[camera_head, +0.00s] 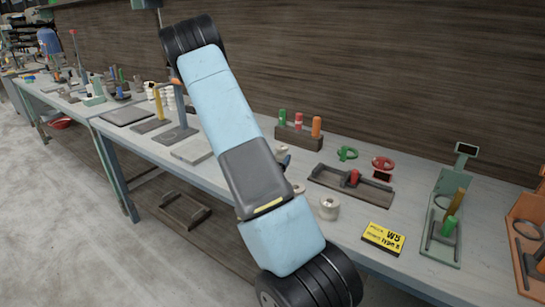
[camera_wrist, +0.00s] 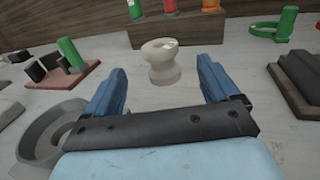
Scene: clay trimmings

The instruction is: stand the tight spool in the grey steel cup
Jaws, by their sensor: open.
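A pale cream spool (camera_wrist: 162,66) stands upright on the bench in the wrist view, with a wide top, a narrower waist and a wide foot. My gripper (camera_wrist: 160,68) is open, with one blue finger on each side of the view and the spool ahead between them, not visibly gripped. A grey, round, hollow vessel, which looks like the steel cup (camera_wrist: 38,123), is at the lower left beside the left finger, partly cut off by the frame and my gripper. In the head view my arm hides most of my gripper and this patch of bench.
A peg block (camera_head: 293,138) with green, red and orange pegs stands behind. A red-brown base (camera_wrist: 72,76) with a green cylinder is left, a dark block (camera_wrist: 300,75) right. Pale round rolls (camera_head: 328,208) and a yellow sign (camera_head: 383,238) lie near the front edge.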

